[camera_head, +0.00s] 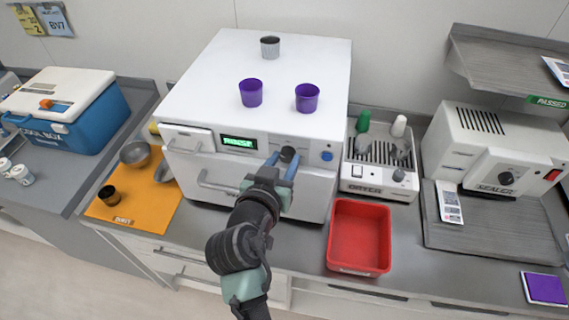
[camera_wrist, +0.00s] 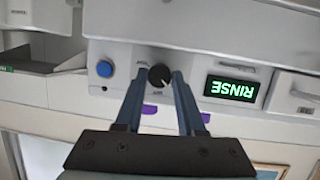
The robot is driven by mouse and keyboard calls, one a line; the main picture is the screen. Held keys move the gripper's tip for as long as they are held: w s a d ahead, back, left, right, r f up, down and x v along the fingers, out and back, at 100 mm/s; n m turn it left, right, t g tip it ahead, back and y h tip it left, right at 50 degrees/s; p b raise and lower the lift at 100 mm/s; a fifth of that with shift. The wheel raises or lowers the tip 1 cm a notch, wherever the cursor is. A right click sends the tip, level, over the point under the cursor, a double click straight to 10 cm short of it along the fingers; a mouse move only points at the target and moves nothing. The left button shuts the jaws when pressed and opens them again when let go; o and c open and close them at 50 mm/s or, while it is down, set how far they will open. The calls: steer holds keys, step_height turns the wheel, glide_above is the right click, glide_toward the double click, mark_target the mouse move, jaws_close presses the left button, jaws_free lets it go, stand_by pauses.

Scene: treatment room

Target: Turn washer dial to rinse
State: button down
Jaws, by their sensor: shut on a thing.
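The white washer (camera_head: 265,85) stands on the counter in the middle of the head view. Its black dial (camera_wrist: 160,77) sits on the front panel between a blue button (camera_wrist: 104,68) and a display. The display (camera_wrist: 232,88) reads RINSE in green, upside down in the wrist view; the green display (camera_head: 239,143) also shows in the head view. My gripper (camera_wrist: 160,80) reaches the panel with its two blue fingers on either side of the dial, shut on it. In the head view the gripper (camera_head: 284,165) partly covers the dial.
Two purple cups (camera_head: 251,93) and a grey cup (camera_head: 270,47) stand on the washer. A red tray (camera_head: 359,237) lies right of my arm, below the dryer (camera_head: 381,165). An orange mat (camera_head: 135,200) with a metal bowl (camera_head: 135,153) and a dark cup (camera_head: 108,194) is at left.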

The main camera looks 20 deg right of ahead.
steer(key=shift+f+n+g+h+b, duration=0.25)
steer(key=shift+n+h+b, duration=0.2)
steer(key=shift+n, duration=0.45)
steer(key=c, duration=0.8)
jaws_free()
steer(key=shift+r, duration=0.1)
steer(key=b+v, duration=0.3)
steer(key=v, duration=1)
